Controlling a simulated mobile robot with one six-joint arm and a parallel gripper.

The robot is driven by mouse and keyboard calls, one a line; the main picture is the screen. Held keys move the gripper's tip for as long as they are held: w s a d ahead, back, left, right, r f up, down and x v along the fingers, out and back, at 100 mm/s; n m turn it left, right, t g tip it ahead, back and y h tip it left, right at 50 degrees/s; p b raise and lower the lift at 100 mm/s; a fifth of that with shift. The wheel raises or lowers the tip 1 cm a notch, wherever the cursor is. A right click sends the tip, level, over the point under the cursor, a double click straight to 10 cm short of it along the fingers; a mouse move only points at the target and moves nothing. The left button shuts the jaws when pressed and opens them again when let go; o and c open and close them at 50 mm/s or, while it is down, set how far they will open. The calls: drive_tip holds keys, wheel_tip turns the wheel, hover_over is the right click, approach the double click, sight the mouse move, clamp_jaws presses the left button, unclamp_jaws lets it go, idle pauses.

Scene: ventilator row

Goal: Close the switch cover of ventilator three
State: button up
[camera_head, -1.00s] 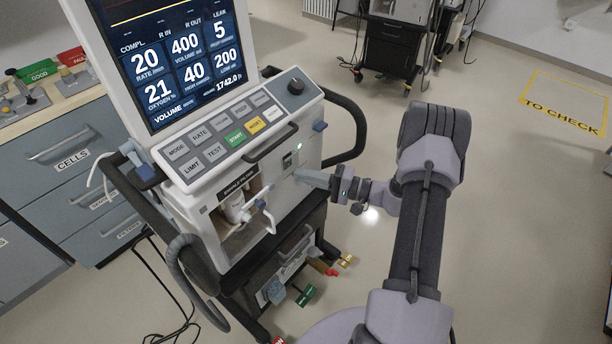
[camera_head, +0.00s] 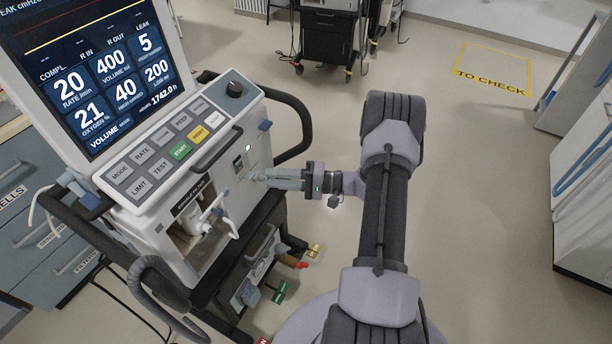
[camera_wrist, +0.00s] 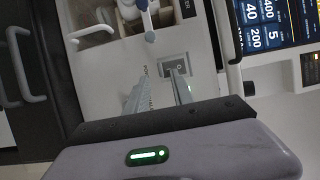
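The ventilator (camera_head: 225,190) stands at the left in the head view, its screen lit. A small switch panel (camera_head: 240,160) is on its front face, below a green light. In the wrist view the switch plate (camera_wrist: 174,64) is a grey square with a small dark switch. I cannot make out the cover or its position. My gripper (camera_head: 263,177) points left at the ventilator front, just right of and below the switch panel. In the wrist view its fingers (camera_wrist: 159,78) are apart, with nothing seen between them. The right fingertip overlaps the plate's lower edge; contact cannot be told.
A white tube fitting (camera_head: 208,222) sits in an opening left of the switch. A black side rail (camera_head: 300,115) curves out behind my gripper. Coloured tags (camera_head: 280,291) hang low on the cart. Another cart (camera_head: 328,45) stands behind.

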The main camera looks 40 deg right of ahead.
drive_tip(key=p+v, duration=0.2)
drive_tip(key=v, duration=1)
drive_tip(key=shift+s, duration=0.15)
drive_tip(key=shift+d, duration=0.1)
drive_tip(key=a+r+n+g+h, duration=0.3)
drive_tip(key=a+r+n+g, duration=0.2)
drive_tip(key=a+r+g, duration=0.95)
drive_tip(key=s+a+r+t+h, duration=0.7)
drive_tip(key=s+a+r, duration=0.4)
drive_tip(key=s+a, duration=0.2)
drive_tip(key=shift+a+r+h, duration=0.25)
drive_tip(key=shift+a+h, duration=0.15)
drive_tip(key=shift+a, duration=0.85)
drive_tip(key=shift+t, duration=0.25)
